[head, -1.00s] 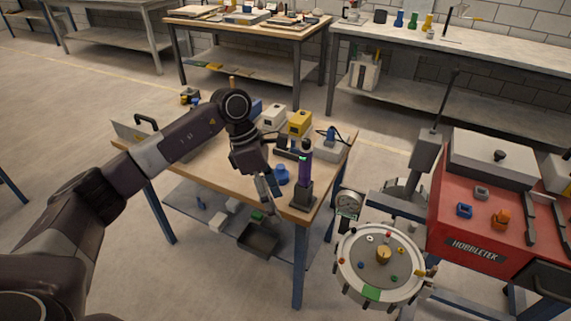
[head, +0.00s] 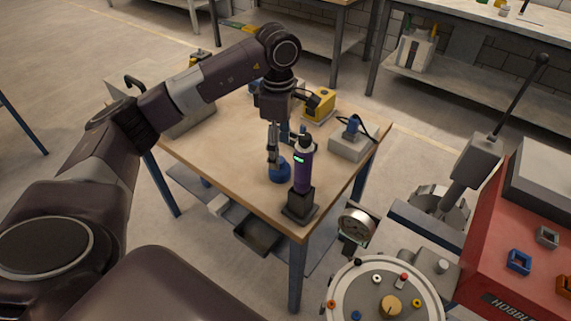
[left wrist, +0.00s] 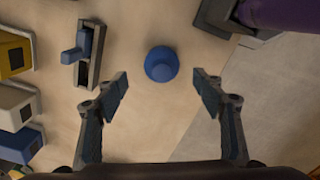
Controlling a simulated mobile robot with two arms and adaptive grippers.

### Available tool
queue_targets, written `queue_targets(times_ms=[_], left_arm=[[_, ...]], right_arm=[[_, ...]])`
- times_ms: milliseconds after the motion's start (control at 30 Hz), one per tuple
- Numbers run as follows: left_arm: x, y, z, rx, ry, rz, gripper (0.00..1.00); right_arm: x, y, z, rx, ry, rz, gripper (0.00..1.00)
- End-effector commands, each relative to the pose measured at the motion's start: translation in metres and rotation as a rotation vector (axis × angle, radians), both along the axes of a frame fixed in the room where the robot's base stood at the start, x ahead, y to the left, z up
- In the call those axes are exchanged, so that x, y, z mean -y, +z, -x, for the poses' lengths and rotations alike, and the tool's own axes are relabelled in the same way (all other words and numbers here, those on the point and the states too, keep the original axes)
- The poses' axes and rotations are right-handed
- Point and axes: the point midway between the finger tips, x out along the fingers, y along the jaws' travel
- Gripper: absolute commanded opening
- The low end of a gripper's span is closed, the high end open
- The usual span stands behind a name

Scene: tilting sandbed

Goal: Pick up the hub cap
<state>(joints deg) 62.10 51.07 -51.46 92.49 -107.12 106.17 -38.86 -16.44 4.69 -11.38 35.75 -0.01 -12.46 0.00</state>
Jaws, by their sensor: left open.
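A round blue piece, which I take to be the hub cap (head: 280,173), stands on the wooden table near its front corner. In the left wrist view the blue cap (left wrist: 161,64) shows from above, lying ahead of and between the fingertips. My left gripper (head: 279,156) points down just above the cap, partly covering it in the head view. In the left wrist view its two fingers (left wrist: 160,88) are spread wide with nothing between them. Whether a finger touches the cap cannot be told. My right gripper is not in view.
A purple cylinder on a dark stand (head: 301,185) is close to the right of the cap. A grey box with a blue top (head: 352,138) and a yellow box (head: 319,104) stand behind. A round tray with coloured pegs (head: 388,292) is at lower right. The table's front left is bare.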

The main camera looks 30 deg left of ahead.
Motion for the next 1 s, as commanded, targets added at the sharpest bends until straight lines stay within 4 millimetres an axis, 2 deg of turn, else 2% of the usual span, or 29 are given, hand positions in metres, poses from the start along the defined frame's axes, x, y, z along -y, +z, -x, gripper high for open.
queue_targets(times_ms=[33,100,233,367,500,633,767,1000], left_arm=[[0.000,-0.006,0.001,-0.003,0.000,-0.001,0.63],[0.000,-0.014,0.001,-0.003,0.000,-0.001,0.63],[0.001,-0.029,0.002,-0.004,0.000,0.000,0.63],[0.002,-0.049,0.003,-0.005,-0.001,0.001,0.63],[0.002,-0.064,0.002,-0.003,0.000,0.001,0.63],[0.002,-0.067,0.001,0.000,0.000,0.001,0.63],[0.002,-0.067,0.001,0.000,0.000,0.001,0.63],[0.002,-0.067,0.001,0.000,0.000,0.000,0.36]], right_arm=[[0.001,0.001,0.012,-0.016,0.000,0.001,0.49],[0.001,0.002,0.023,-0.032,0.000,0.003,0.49],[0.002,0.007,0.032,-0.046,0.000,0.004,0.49],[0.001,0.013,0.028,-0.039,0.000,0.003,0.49],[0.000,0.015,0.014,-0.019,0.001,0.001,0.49],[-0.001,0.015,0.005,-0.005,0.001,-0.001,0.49],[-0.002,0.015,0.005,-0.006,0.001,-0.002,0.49],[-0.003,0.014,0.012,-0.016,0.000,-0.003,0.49]])
